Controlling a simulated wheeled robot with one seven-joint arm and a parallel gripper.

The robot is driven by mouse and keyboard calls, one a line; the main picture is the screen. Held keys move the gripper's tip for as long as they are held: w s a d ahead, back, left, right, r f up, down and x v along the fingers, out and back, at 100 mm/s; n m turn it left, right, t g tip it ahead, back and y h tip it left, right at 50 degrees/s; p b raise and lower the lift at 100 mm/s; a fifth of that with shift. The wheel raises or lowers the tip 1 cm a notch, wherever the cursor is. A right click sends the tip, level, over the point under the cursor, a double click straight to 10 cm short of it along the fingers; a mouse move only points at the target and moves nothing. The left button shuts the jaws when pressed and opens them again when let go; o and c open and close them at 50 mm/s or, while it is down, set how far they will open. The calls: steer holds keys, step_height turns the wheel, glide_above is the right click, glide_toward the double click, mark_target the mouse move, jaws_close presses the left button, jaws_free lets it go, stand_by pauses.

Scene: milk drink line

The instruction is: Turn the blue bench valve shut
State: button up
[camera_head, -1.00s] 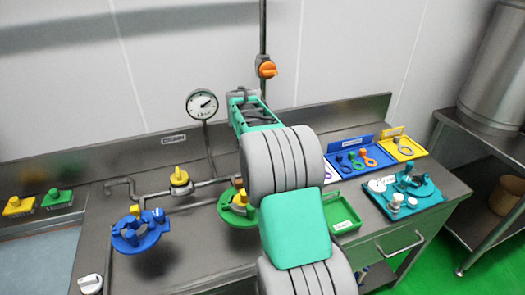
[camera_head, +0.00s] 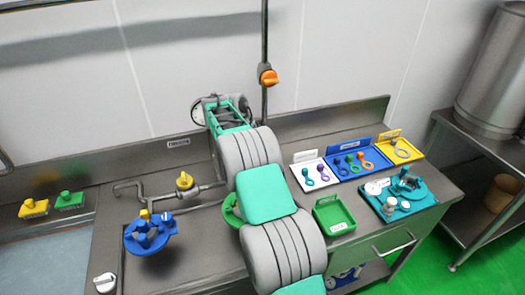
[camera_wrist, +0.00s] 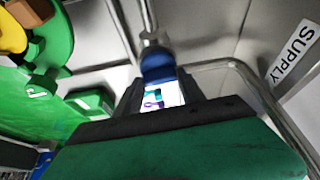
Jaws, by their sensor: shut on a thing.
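In the wrist view, a blue valve handle (camera_wrist: 157,68) sits at the end of a grey metal pipe, between my gripper's dark fingers. My gripper (camera_wrist: 159,90) is shut on this blue handle. A small white printed patch shows between the fingers below it. A SUPPLY label (camera_wrist: 291,49) is on the panel to the right. In the head view my own arm hides the gripper and the blue valve; how far the handle is turned cannot be told.
A blue round fixture (camera_head: 148,243) stands front left, and a yellow-handled valve (camera_head: 185,180) is on the pipe. A green fixture (camera_head: 231,213) is partly behind my arm. A green tray (camera_head: 334,217) and teal tray (camera_head: 420,199) lie right. An orange valve (camera_head: 268,77) is on the upright pipe.

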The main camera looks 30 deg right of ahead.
steer(key=shift+m, duration=0.4)
steer(key=o, duration=1.4)
steer(key=shift+c, duration=0.2)
steer(key=p+v, duration=0.2)
steer(key=v, duration=0.6)
steer(key=shift+p, duration=0.35)
steer(key=shift+w+f, duration=0.1)
